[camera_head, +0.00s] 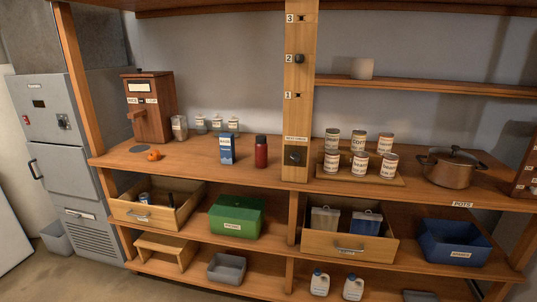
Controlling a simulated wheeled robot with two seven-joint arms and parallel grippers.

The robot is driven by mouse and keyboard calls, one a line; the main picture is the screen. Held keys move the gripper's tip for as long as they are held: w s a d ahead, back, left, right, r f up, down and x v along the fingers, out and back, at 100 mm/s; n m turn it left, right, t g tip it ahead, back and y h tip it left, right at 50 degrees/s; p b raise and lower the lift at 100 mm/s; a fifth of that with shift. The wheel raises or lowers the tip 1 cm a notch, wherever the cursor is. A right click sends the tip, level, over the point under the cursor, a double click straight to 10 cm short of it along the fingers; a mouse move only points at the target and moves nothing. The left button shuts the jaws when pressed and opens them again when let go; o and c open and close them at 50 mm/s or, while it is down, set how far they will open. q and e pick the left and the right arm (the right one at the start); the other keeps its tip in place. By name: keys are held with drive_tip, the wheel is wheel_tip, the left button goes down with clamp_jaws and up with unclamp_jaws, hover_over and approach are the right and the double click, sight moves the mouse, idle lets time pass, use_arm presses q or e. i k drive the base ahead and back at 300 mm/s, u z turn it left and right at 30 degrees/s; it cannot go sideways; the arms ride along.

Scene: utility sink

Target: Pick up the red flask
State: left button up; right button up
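The red flask (261,152) stands upright on the wooden counter, left of the wooden post. It has a dark cap. A blue and white carton (227,149) stands just to its left with a small gap between them. Neither of my grippers shows in the head view.
Cans (359,155) stand on a small rack right of the post (297,100), with a copper pot (449,168) farther right. An orange object (154,155) lies near the wooden dispenser (150,108). Open drawers (159,205) jut out below. Counter in front of the flask is clear.

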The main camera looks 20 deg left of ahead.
sight(261, 145)
drive_tip(key=z, duration=0.8)
drive_tip(key=i, duration=1.15)
drive_tip(key=u, duration=0.15)
